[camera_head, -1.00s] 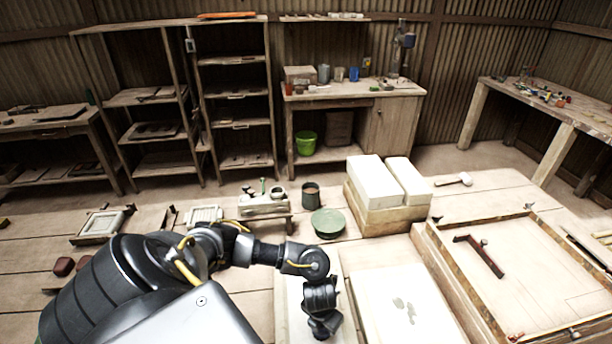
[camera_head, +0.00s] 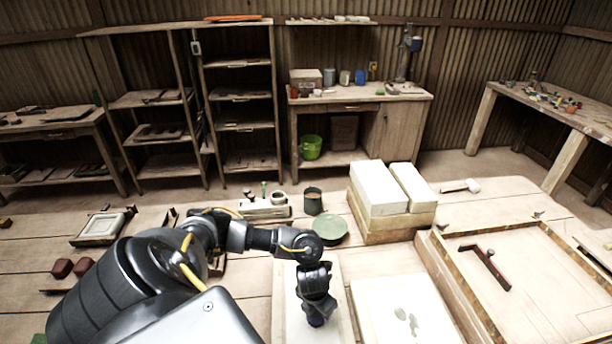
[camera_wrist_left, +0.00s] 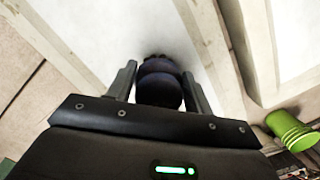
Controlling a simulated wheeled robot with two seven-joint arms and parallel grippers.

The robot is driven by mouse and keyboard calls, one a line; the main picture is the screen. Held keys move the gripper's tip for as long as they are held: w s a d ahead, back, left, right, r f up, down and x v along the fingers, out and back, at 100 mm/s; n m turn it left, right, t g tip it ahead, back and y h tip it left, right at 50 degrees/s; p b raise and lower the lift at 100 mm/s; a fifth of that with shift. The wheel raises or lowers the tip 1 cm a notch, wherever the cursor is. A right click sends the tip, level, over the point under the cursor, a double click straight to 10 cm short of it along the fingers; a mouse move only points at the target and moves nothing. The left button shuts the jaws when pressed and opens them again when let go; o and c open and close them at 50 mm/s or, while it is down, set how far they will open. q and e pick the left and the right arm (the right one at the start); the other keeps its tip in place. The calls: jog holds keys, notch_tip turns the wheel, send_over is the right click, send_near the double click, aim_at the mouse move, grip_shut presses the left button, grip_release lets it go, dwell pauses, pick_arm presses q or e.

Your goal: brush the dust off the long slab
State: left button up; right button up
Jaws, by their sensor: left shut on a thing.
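My left gripper (camera_head: 317,313) is shut on a dark, rounded thing, which looks like the brush. Its bluish end shows low in the head view (camera_head: 316,321), and its dark top sits between both fingers in the wrist view (camera_wrist_left: 158,82). They are over a pale slab (camera_head: 289,312) in a wooden frame; this slab also fills the middle of the wrist view (camera_wrist_left: 115,25). I cannot tell whether the brush touches it, and no dust on it is clear. A second pale slab (camera_head: 375,300) to the right carries grey-green patches (camera_head: 406,317). My right gripper is out of view.
A green round dish (camera_head: 330,229) and a dark pot (camera_head: 313,201) stand beyond the slabs. Pale blocks (camera_head: 380,185) are stacked behind. A wooden-edged tray (camera_head: 540,290) with a red-handled tool (camera_head: 485,266) lies at right. A green tub (camera_wrist_left: 288,130) shows in the wrist view.

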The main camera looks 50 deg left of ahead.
pick_arm(q)
jog(key=r+p, duration=0.2)
jog(key=r, duration=0.1)
jog(key=shift+s+r, duration=0.15)
jog(key=shift+s, duration=0.05)
jog(key=shift+d+r+p, duration=0.1)
jog(key=shift+r+p, duration=1.45)
jog(key=shift+r, duration=0.05)
jog(key=shift+w, duration=0.1)
